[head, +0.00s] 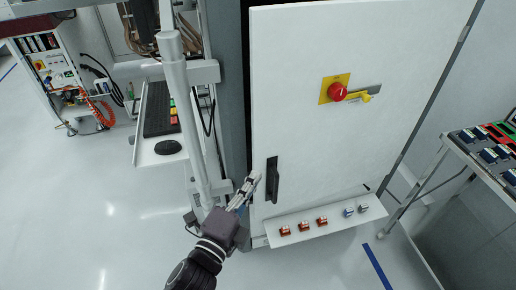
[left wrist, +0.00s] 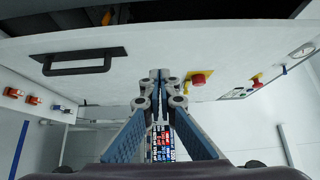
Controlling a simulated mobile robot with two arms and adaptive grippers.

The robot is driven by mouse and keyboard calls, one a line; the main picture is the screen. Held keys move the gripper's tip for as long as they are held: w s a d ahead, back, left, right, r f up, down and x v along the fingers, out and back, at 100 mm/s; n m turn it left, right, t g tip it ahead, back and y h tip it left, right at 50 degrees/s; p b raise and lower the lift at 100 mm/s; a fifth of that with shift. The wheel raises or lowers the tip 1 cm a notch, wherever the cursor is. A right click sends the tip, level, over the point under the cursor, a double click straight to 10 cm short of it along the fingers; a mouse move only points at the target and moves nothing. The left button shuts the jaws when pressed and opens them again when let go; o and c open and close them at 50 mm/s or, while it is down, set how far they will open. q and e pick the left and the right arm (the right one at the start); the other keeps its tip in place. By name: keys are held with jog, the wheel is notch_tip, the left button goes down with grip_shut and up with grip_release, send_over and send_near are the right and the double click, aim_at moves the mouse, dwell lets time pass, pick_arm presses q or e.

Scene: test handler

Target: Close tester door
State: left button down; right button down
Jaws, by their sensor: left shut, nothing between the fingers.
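The white tester door (head: 300,120) stands upright in the middle of the head view, with a dark gap along its left edge. Its black handle (head: 272,180) is low on its left side. In the left wrist view the door (left wrist: 140,40) spans the upper part, with the handle (left wrist: 78,62) at left; a dark interior shows past its edge. My left gripper (head: 250,185) is shut and empty, its fingertips near the door's lower left edge, just left of the handle. I cannot tell whether they touch the door. The fingertips (left wrist: 160,76) also show in the left wrist view.
A red knob on a yellow plate (head: 327,88) is on the door's upper part. A grey post and a keyboard tray (head: 150,160) stand left. A cart (head: 470,150) stands right. Floor is clear at lower left.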

pick_arm(q)
jog(key=p, duration=0.2)
send_near(266, 141)
jog(key=w+d, duration=0.1)
jog(key=d, duration=0.2)
jog(key=w, duration=0.3)
jog(key=shift+w+a+r+p, duration=0.15)
jog(key=shift+w+a+p, duration=0.1)
jog(key=shift+p, duration=0.1)
jog(key=shift+w+a, duration=0.2)
jog(key=shift+w, duration=0.2)
